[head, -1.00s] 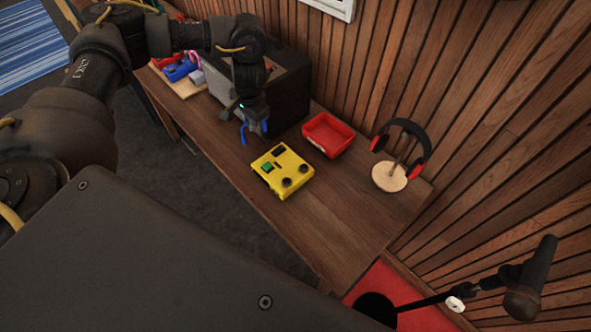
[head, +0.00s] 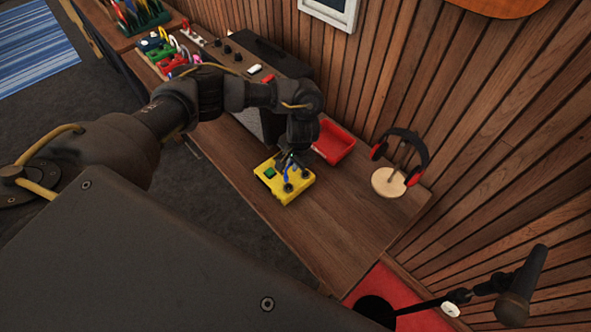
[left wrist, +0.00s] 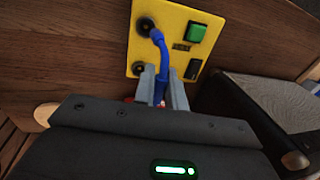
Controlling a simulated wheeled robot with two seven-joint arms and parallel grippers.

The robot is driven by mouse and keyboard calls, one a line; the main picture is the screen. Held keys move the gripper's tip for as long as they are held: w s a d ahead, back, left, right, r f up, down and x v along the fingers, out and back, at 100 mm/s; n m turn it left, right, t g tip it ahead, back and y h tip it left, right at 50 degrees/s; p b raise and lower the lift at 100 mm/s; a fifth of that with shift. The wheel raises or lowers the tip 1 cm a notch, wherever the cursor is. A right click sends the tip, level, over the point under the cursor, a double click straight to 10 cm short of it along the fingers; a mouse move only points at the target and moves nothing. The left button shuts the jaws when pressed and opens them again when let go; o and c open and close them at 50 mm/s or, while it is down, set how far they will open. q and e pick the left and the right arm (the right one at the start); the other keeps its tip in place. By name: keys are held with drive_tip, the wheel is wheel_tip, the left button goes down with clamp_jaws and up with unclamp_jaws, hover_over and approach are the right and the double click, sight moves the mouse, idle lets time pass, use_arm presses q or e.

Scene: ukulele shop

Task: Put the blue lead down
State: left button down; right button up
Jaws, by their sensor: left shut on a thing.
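The blue lead (head: 287,172) is in my left gripper (head: 288,158), which is shut on it directly over the yellow box (head: 272,189). In the left wrist view, the fingers (left wrist: 163,88) hold the blue lead (left wrist: 160,62). The lead curves over the yellow box (left wrist: 172,35) to one of its two black round sockets. I cannot tell whether that end is plugged in or only passes over the socket. The fingers partly cover the other socket. The box also has a green button (left wrist: 196,32). My right gripper is not in view.
Headphones (head: 421,155) hang on a stand to the right. A dark amplifier (head: 270,55) and several coloured pedals stand farther left. The front right of the wooden table (head: 345,235) is clear. A microphone (head: 528,272) stands at lower right.

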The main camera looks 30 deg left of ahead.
use_arm(q)
drive_tip(key=f, duration=0.1)
drive_tip(key=d+f+b, duration=0.1)
drive_tip(key=f, duration=0.1)
drive_tip(key=shift+s+f, duration=0.1)
drive_tip(key=shift+f, duration=0.4)
drive_tip(key=shift+a, duration=0.1)
drive_tip(key=shift+f, duration=0.15)
drive_tip(key=c, duration=1.4)
unclamp_jaws()
drive_tip(key=shift+c, duration=0.2)
